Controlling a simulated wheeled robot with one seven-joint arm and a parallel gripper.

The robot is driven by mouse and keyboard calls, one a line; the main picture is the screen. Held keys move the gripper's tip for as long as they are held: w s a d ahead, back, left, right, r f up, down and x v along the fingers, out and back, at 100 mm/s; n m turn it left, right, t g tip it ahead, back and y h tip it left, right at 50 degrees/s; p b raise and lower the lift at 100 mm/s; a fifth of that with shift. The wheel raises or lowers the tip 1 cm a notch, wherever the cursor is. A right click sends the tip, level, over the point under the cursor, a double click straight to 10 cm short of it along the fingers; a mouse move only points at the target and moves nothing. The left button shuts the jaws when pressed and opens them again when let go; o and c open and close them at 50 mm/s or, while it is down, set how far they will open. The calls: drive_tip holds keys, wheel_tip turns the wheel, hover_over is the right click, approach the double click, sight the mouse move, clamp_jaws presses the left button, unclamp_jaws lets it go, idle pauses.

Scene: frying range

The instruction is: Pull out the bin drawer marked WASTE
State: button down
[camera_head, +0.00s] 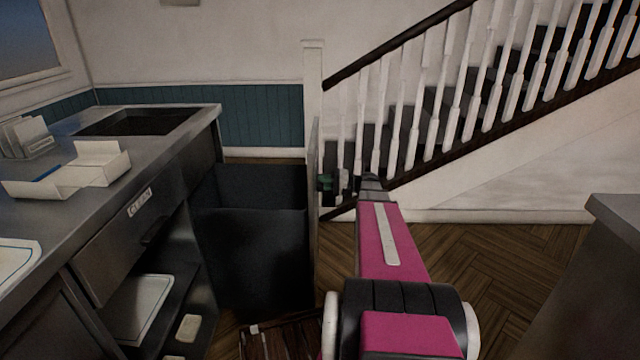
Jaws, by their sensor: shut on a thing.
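A dark bin drawer (248,235) stands pulled out from the end of the steel counter, its black inside open to view. Its front panel (313,215) shows nearly edge-on, facing right. No WASTE mark is visible, as the panel's outer face is turned away. My gripper (336,184) is at the outer side of this panel, near its upper part, shut on what seems to be the drawer's handle. The handle itself is hidden by the gripper. My pink arm reaches up to it from the bottom of the picture.
The counter (185,150) has a dark sunken opening (140,122) and holds an open white box (85,165). A shut drawer marked CLEAN (120,225) and a shelf with a tray (138,310) are below. Stairs rise behind; another counter (610,260) stands right.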

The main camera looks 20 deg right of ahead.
drive_tip(key=c, duration=1)
unclamp_jaws()
drive_tip(key=shift+o, duration=0.2)
drive_tip(key=v, duration=1)
drive_tip(key=shift+d, duration=0.35)
drive_tip(key=shift+s+d, duration=0.1)
drive_tip(key=shift+s, duration=0.05)
